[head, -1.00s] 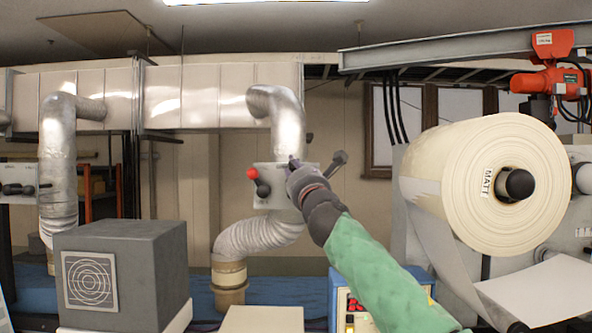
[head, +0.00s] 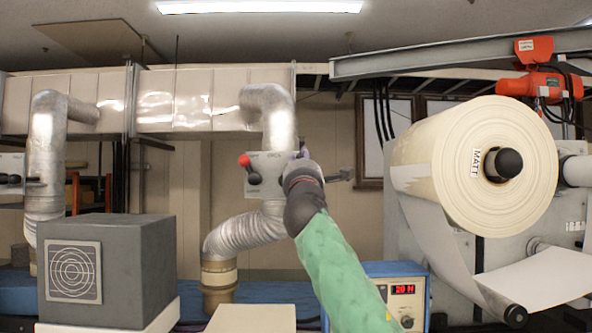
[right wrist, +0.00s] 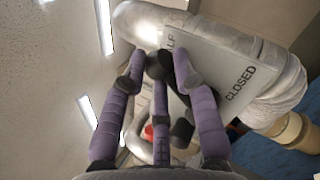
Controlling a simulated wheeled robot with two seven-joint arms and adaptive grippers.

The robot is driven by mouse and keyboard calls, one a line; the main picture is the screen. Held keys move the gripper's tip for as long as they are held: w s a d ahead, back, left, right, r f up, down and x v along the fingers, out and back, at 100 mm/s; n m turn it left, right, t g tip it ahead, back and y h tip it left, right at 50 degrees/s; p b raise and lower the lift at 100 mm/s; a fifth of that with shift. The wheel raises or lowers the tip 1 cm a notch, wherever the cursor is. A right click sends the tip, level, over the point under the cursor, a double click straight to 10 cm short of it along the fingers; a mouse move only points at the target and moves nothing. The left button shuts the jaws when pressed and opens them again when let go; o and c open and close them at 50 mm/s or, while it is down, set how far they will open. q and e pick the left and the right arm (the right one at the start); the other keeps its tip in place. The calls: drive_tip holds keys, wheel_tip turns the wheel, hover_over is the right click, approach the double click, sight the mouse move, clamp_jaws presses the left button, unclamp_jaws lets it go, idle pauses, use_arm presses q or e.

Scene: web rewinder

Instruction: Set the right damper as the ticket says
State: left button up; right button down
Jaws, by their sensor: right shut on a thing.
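The right damper is a pale plate (head: 264,196) on the right-hand silver duct (head: 277,118). A red knob (head: 245,160) and a dark knob (head: 255,179) show at its left side. My right gripper (head: 302,160) is at the plate's right side. In the right wrist view its purple fingers close around a dark round handle end (right wrist: 158,66), near a partly covered label ending in "LF". "CLOSED" is readable on the plate (right wrist: 215,72) farther right, and the red knob (right wrist: 148,132) shows between the fingers. No ticket is readable. My left gripper is out of view.
A second damper plate (head: 12,165) is at the far left. A grey box (head: 130,265) stands front left. A blue instrument (head: 400,275) with a red display is beside my right forearm. A large roll marked MATT (head: 440,160) fills the right.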

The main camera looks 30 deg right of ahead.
drive_tip(key=shift+s+d+f+m+g+h+b, duration=0.2)
drive_tip(key=shift+m+h, duration=0.25)
drive_tip(key=shift+m, duration=0.35)
drive_tip(key=shift+d+f+m+g+h+b, duration=0.1)
drive_tip(key=shift+f+m+g+h+b, duration=0.15)
drive_tip(key=shift+m+h, duration=0.4)
drive_tip(key=shift+m+g, duration=0.25)
drive_tip(key=c, duration=1)
unclamp_jaws()
drive_tip(key=shift+d, duration=0.1)
drive_tip(key=shift+o, duration=0.2)
drive_tip(key=shift+s, duration=0.1)
drive_tip(key=v, duration=1.1)
drive_tip(key=shift+s+a+f, duration=0.2)
drive_tip(key=shift+s+a, duration=0.05)
